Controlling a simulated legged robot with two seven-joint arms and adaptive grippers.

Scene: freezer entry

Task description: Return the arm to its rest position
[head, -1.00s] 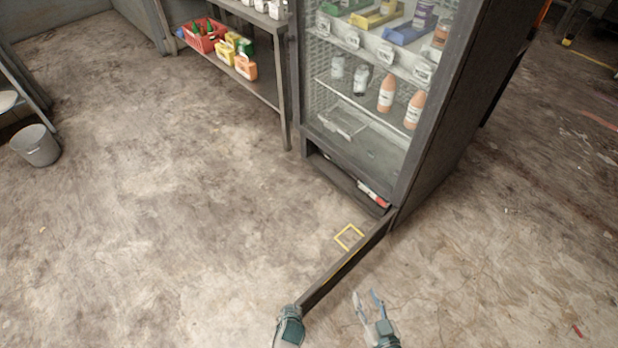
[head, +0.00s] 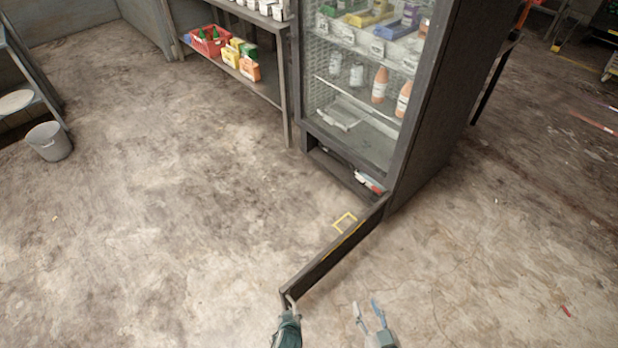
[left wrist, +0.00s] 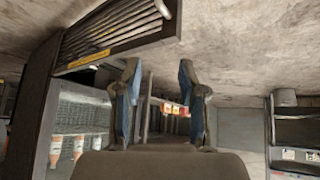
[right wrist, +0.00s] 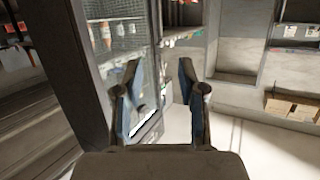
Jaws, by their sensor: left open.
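My left gripper (head: 289,301) is at the bottom of the head view, right by the free end of a dark low panel (head: 335,250). Whether it touches the panel cannot be told there. In the left wrist view its two fingers (left wrist: 160,100) are apart with nothing between them. My right gripper (head: 368,312) is to the right of the panel, over bare floor, with its fingers spread and empty. The right wrist view also shows those fingers (right wrist: 158,100) apart.
The panel stands swung out from the base of a glass-fronted cabinet (head: 425,130). A red-and-white item (head: 369,183) lies in the open base. A shelf rack (head: 287,95) and a grey bucket (head: 49,141) stand left. The floor between is clear.

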